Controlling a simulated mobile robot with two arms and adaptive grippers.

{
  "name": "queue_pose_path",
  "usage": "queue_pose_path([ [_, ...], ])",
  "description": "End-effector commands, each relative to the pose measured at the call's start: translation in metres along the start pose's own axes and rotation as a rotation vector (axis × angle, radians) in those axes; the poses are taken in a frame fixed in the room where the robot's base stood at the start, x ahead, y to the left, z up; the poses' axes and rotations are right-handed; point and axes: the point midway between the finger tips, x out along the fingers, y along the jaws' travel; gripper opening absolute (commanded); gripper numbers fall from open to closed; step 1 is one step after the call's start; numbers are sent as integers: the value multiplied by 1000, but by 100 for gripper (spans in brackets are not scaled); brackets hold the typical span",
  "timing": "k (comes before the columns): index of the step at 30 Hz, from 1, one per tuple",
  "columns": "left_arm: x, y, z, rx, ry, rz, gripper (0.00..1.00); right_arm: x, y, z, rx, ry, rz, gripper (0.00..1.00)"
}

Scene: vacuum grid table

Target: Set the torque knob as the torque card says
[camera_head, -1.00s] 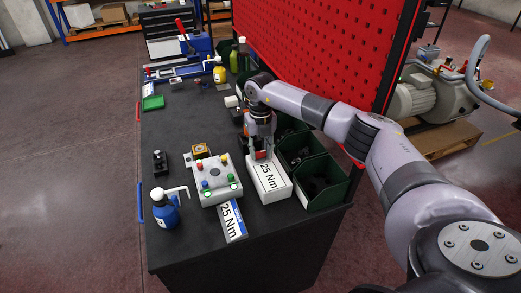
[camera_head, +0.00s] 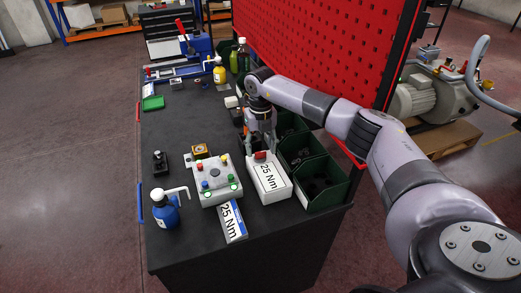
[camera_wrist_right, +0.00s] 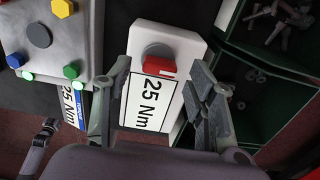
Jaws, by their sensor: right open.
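The torque box (camera_head: 268,180) is a white block on the dark bench, with a label reading "25 Nm". Its red knob (camera_head: 260,155) sits at the far end; in the right wrist view the knob (camera_wrist_right: 158,66) shows in front of a grey disc. The torque card (camera_head: 232,220), white with a blue stripe, lies left of the box and also reads "25 Nm". My right gripper (camera_head: 261,144) is open above the knob, a finger on either side, with visible gaps to the knob in the wrist view.
A grey button box (camera_head: 215,181) stands left of the torque box. Green bins (camera_head: 322,192) with small parts stand close on its right. A blue bottle (camera_head: 165,210) stands at the front left. The red pegboard (camera_head: 320,50) rises behind the bins.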

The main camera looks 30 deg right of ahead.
Motion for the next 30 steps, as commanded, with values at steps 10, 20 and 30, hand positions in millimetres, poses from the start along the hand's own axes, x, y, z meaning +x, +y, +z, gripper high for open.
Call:
queue_pose_path([
  [10, 0, 1, -2, 0, 2, 2, 52, -74, 0, 1, 0, -4, 1, 52],
  [20, 0, 2, -2, 0, 2, 2, 52, -103, 0, 0, 0, -1, 0, 52],
  [30, 0, 2, -2, 0, 2, 2, 52, -103, 0, 0, 0, -1, 0, 52],
])
